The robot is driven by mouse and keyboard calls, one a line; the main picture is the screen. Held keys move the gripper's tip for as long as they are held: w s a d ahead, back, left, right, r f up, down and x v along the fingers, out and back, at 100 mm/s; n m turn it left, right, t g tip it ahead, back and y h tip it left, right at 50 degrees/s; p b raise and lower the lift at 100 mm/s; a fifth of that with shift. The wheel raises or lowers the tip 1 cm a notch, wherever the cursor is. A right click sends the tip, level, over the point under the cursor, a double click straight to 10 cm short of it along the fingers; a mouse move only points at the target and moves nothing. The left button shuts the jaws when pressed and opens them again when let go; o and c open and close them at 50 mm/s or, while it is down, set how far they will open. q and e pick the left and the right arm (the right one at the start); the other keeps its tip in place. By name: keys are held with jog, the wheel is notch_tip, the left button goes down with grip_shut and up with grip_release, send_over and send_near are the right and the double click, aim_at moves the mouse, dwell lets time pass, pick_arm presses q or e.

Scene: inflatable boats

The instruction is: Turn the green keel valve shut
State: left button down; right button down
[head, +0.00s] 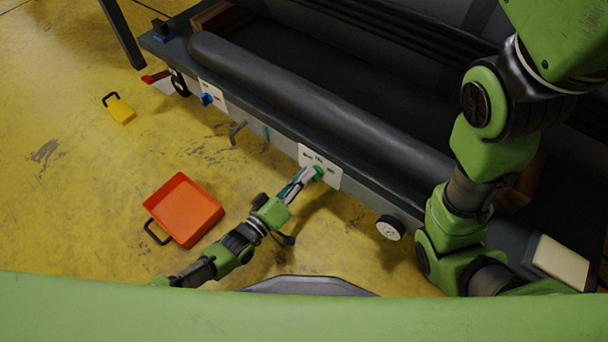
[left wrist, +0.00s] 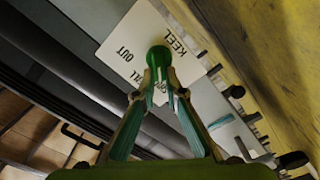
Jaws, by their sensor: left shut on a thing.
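The green keel valve (head: 318,172) sits on a white label plate (head: 333,178) on the front side of the dark bench. In the left wrist view the round green knob (left wrist: 158,57) stands before the plate (left wrist: 122,38), which reads KEEL and a partly hidden word with OUT. My left gripper (head: 308,175) reaches up to the valve, and its two fingers (left wrist: 157,88) are closed on the green valve. The fingers hide the valve's lower part and some of the lettering. My right arm (head: 470,190) shows at the right, but its gripper is not clearly visible.
A blue valve (head: 206,99) and a red handle (head: 155,77) sit farther left along the bench. A grey inflatable tube (head: 310,105) lies on top. A pale block (head: 560,262) is at the right.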

pick_arm(q)
jog(key=shift+f, duration=0.1)
jog(key=c, duration=2.1)
grip_release()
jog(key=v, duration=1.2)
